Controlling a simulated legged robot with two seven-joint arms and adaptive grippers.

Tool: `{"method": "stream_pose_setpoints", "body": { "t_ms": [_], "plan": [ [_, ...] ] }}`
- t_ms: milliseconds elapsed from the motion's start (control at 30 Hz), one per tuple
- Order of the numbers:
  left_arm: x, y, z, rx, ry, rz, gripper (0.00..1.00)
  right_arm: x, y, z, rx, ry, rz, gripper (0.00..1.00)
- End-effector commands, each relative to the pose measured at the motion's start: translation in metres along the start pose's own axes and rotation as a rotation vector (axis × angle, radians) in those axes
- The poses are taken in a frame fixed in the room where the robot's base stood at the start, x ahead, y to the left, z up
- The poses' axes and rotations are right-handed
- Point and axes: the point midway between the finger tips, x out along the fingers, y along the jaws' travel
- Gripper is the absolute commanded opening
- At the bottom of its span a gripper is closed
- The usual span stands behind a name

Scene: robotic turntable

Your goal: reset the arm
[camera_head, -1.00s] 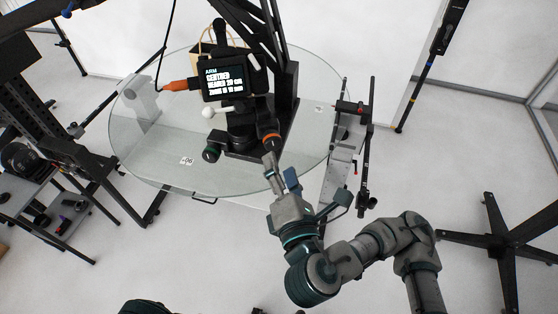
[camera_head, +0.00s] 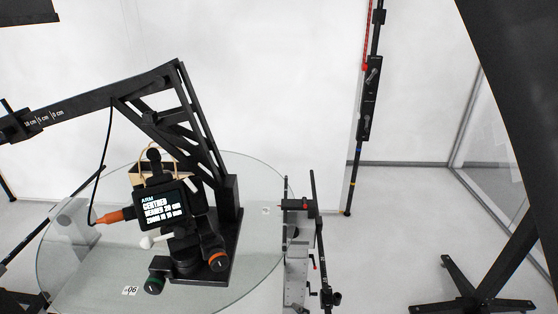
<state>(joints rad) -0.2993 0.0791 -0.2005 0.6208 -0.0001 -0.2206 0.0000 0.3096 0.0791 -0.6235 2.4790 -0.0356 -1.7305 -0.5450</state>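An orange-ringed knob (camera_head: 217,260) and a green-ringed knob (camera_head: 154,284) sit at the base. A white-knobbed lever (camera_head: 148,242) and an orange plug (camera_head: 109,217) are beside the screen. Neither of my grippers shows now.
The round glass turntable (camera_head: 75,265) lies under the rig, with a small label reading 06. A bracketed stand (camera_head: 300,250) is at its right edge. A black pole (camera_head: 368,100) and a black star-shaped base (camera_head: 470,290) stand further right. White floor between them is clear.

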Motion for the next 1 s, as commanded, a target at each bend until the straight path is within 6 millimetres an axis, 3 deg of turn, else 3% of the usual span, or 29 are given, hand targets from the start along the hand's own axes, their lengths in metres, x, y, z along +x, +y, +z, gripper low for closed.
{"method": "stream_pose_setpoints", "body": {
  "t_ms": [33, 200, 400, 667, 700, 1000],
  "plan": [
    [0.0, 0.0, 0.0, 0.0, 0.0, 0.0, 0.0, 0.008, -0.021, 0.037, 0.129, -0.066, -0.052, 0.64],
    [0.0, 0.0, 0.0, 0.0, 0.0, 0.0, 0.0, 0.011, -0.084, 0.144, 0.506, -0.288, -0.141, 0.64],
    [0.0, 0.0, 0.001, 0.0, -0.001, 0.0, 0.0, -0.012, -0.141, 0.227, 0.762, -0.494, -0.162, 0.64],
    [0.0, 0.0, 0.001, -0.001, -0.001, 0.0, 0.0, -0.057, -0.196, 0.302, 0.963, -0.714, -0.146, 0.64],
    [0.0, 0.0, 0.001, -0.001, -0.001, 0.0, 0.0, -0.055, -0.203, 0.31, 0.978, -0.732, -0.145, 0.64],
    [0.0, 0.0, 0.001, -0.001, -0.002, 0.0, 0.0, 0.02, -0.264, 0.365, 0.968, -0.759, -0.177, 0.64]
  ]
}}
